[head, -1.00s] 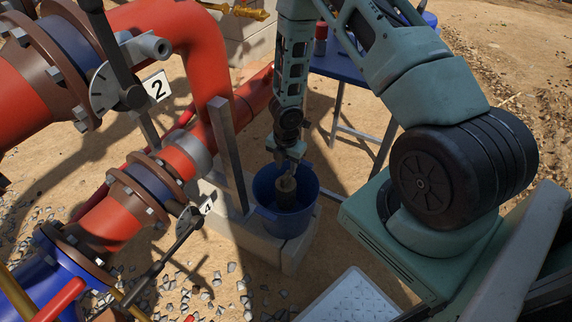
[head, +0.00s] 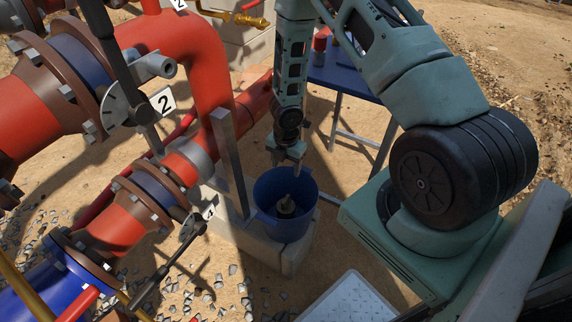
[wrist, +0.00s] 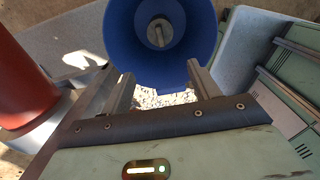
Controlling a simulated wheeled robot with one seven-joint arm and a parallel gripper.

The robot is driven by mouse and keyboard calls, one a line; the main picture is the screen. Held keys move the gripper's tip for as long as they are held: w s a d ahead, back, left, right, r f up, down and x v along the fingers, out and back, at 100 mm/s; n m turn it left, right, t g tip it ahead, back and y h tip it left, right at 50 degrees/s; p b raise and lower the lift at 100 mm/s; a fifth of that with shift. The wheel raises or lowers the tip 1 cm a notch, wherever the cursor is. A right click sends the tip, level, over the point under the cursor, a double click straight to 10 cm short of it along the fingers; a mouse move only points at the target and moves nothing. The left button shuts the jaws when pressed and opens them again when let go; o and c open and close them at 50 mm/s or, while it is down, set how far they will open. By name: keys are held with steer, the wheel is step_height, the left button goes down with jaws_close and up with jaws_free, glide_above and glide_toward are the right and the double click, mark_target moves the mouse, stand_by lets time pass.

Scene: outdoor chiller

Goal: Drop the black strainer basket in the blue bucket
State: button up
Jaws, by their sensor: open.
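The blue bucket (head: 262,190) stands upright on a concrete block, and it also shows at the top of the wrist view (wrist: 118,40). The dark strainer basket (head: 286,207) is inside the bucket, low down, with its top part showing; the wrist view shows it (wrist: 160,33) from above near the bucket's middle. My gripper (head: 289,157) is above the bucket's rim, pointing down. In the wrist view its two fingers (wrist: 163,88) are spread apart with nothing between them. The gripper does not touch the basket.
Red pipes (head: 210,80) with flanges and valve levers fill the left side. A grey upright post (head: 229,160) stands just left of the bucket. A blue table (head: 345,80) is behind, with a red item on it. Bare sandy ground lies between.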

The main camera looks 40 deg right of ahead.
step_height(320, 180, up, 4)
steer(key=p, duration=0.2)
steer(key=shift+f+p, duration=0.25)
steer(key=shift+p, duration=0.05)
step_height(320, 180, up, 17)
steer(key=p, duration=0.6)
steer(key=shift+r+p, duration=0.2)
steer(key=shift+p, duration=0.15)
steer(key=shift+a, duration=0.1)
